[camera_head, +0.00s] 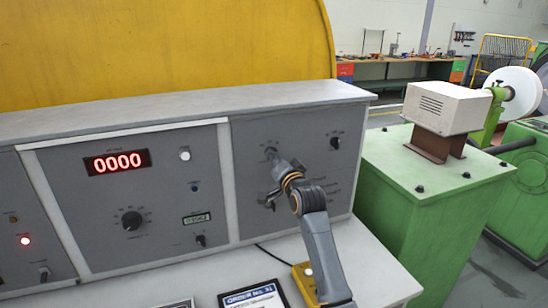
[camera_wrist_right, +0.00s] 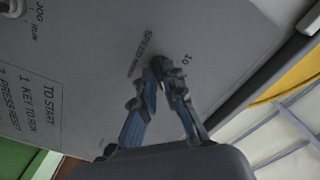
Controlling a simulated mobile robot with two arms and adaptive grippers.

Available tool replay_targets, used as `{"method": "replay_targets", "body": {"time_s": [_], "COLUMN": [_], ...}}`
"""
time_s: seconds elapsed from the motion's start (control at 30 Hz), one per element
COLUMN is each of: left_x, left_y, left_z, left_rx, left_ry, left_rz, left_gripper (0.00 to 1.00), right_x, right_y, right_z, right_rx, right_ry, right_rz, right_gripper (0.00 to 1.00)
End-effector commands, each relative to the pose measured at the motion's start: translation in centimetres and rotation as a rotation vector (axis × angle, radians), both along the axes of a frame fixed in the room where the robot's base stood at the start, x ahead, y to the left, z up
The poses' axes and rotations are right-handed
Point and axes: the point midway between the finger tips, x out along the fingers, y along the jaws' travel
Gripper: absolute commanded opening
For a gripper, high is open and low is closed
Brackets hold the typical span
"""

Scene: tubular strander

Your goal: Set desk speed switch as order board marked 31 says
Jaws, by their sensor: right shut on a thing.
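My right gripper (camera_head: 271,156) is at the upper left of the right-hand grey desk panel (camera_head: 317,160). Its fingers (camera_wrist_right: 164,68) are closed together at the panel face, between the printed word SPEED and a "10" mark. They are shut on the speed switch, which they hide, so its setting cannot be read. An order board (camera_head: 254,296) lies on the desk top in the head view; its heading seems to end in 31, but its lower part is cut off. My left gripper is not in view.
A JOG/RUN switch (camera_wrist_right: 12,6) sits on the same panel, and a black knob (camera_head: 335,142) is to the right. The middle panel has a red display (camera_head: 117,162) reading 0000 and a dial (camera_head: 132,220). A yellow box (camera_head: 304,278) stands beside my arm. A green machine (camera_head: 425,190) is at right.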

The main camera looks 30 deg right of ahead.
Motion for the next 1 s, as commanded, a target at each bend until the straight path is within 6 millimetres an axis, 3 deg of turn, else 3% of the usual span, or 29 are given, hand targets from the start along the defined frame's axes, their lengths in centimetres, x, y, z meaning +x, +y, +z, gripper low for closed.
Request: {"method": "replay_targets", "body": {"time_s": [0.37, 0.4, 0.5, 0.83, 1.0], "left_x": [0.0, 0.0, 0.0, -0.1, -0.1], "left_y": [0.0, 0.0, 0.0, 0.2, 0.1], "left_z": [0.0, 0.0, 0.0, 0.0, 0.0], "left_rx": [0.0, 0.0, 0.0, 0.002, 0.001], "left_ry": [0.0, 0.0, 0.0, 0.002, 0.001], "left_rz": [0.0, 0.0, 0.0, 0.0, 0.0], "left_gripper": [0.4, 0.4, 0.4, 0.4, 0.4], "right_x": [0.0, 0.0, 0.0, -0.2, -1.9], "right_y": [0.0, 0.0, 0.0, 0.0, 0.5], "right_z": [0.0, 0.0, 0.0, 0.0, -0.1], "right_rx": [0.008, 0.008, 0.007, 0.006, 0.006], "right_ry": [-0.002, -0.002, -0.002, -0.003, -0.002], "right_rz": [0.0, 0.0, -0.001, 0.0, 0.001], "right_gripper": [0.0, 0.14, 0.33, 0.33, 0.33]}}
